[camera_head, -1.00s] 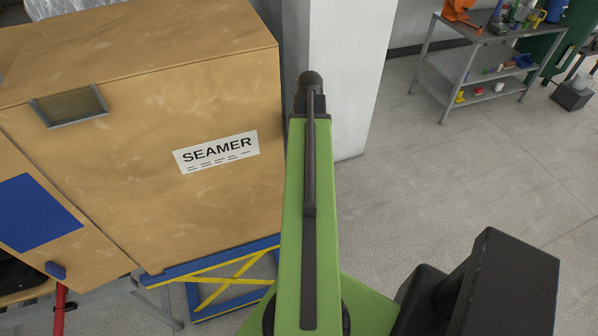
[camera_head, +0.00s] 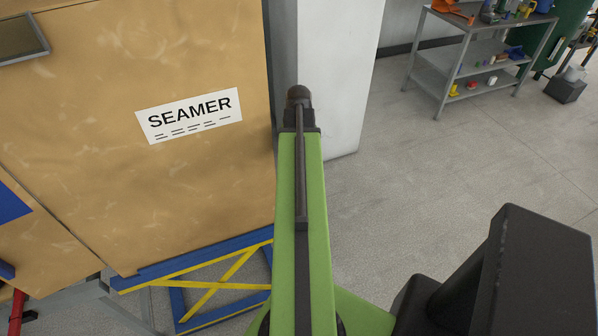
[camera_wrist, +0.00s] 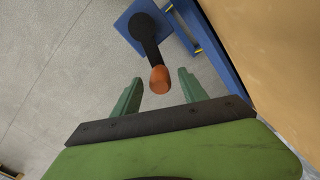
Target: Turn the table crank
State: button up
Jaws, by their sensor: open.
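The table crank shows in the wrist view as a black arm (camera_wrist: 150,48) on a dark hub by a blue plate (camera_wrist: 128,30), with an orange-brown knob (camera_wrist: 159,80) at its near end. My gripper (camera_wrist: 159,77) is open, with two green fingers. The knob appears in the gap between the fingertips, apart from both; I cannot tell the depth between them. The blue-and-yellow lift table (camera_head: 222,282) stands under the seamer cabinet in the head view. The crank is not visible there, and my green arm hides part of the middle.
The tan seamer cabinet (camera_head: 190,190) fills the left, with a white pillar (camera_head: 338,90) beside it. A grey shelf cart (camera_head: 475,58) with small items stands at the back right. The grey floor (camera_head: 440,160) between is clear.

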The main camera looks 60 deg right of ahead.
jog(key=shift+f+b, duration=0.3)
jog(key=shift+f, duration=0.6)
jog(key=shift+r, duration=0.1)
grip_shut()
dwell(0.6)
